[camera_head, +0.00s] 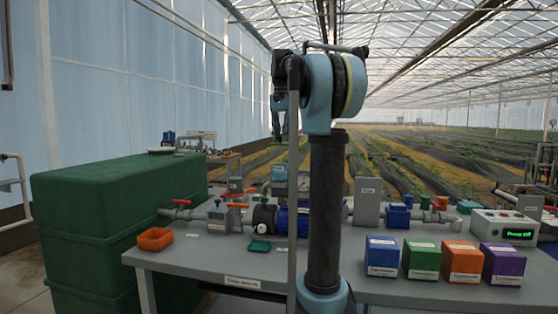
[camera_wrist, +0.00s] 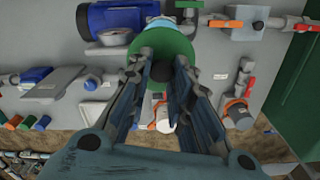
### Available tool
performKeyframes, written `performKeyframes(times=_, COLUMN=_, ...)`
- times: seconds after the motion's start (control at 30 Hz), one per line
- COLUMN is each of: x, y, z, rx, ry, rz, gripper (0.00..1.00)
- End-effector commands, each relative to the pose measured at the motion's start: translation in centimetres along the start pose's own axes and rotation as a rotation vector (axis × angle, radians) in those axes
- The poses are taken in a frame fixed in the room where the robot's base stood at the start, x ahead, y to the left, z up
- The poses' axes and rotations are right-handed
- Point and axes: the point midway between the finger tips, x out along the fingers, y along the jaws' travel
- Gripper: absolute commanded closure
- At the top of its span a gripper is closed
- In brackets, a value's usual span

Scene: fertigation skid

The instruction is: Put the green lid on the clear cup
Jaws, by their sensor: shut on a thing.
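My gripper (camera_wrist: 160,72) is shut on the green lid (camera_wrist: 172,42), a round green disc at its fingertips in the wrist view. In the head view my gripper (camera_head: 283,122) hangs above the bench, and a bit of green shows at its lower end. I cannot make out the clear cup for certain in either view. A pale rounded thing (camera_wrist: 163,21) shows just beyond the lid in the wrist view, partly hidden by it; I cannot tell whether it is the cup.
The grey bench (camera_head: 215,256) carries pipes, valves and a blue motor (camera_wrist: 112,18). An orange tray (camera_head: 155,239) and a small dark green tray (camera_head: 260,246) lie at the front left. Blue, green, orange and purple boxes (camera_head: 382,257) stand at the right. A large green tank (camera_head: 115,220) stands left.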

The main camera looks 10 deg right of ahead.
Motion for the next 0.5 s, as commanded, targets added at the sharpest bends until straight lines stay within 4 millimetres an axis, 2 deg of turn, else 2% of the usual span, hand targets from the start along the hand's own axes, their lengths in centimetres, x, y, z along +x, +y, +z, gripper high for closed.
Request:
performKeyframes(times=0.13, x=2.2, y=-0.3, z=0.2, rx=-0.005, ry=0.0, rz=0.0, gripper=1.0)
performKeyframes(times=0.37, x=3.7, y=-0.5, z=0.3, rx=-0.008, ry=0.0, rz=0.0, gripper=1.0)
performKeyframes(times=0.5, x=5.4, y=-0.5, z=0.4, rx=-0.008, ry=0.0, rz=0.0, gripper=1.0)
